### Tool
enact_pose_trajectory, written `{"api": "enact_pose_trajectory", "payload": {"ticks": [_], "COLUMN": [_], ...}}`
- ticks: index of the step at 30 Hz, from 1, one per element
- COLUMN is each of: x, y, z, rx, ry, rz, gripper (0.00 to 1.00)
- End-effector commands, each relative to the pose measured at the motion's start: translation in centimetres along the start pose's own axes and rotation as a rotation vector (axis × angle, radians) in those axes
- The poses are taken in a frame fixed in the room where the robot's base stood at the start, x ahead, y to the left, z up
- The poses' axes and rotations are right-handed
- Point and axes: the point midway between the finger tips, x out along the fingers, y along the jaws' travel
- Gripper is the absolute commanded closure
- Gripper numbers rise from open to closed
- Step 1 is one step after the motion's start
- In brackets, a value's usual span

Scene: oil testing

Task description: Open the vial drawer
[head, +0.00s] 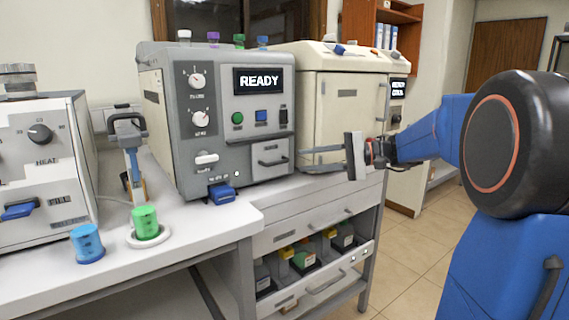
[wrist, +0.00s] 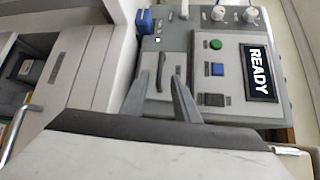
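My gripper (head: 305,160) is open and empty, its fingers pointing left at the right side of the grey READY machine's front. A small drawer front (head: 270,158) with a dark handle sits low on that machine. In the wrist view, the handle (wrist: 161,72) appears between my gripper's fingertips (wrist: 169,67); contact is not clear. Below the bench are a closed drawer (head: 290,228) and a lower drawer (head: 318,285) with several small boxes visible above its front. No readable label shows which one is the vial drawer.
A cream machine (head: 338,105) stands right of the READY machine, behind my gripper. On the white bench (head: 190,228) are a green cup (head: 146,222) and a blue cup (head: 87,243). A heater unit (head: 40,160) stands at the left. Tiled floor (head: 410,270) is clear at the right.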

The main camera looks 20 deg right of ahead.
Motion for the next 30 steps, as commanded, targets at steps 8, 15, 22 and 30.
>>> {"api": "enact_pose_trajectory", "payload": {"ticks": [8,15,22,30], "x": [4.2,6.6,7.5,7.5], "y": [0.0,0.0,0.0,0.0], "z": [0.1,0.1,0.0,0.0], "rx": [-0.001,0.000,0.000,0.000], "ry": [-0.004,-0.002,0.000,0.000], "rz": [0.000,0.000,0.000,0.000], "gripper": [0.72,0.72,0.72,0.79]}}
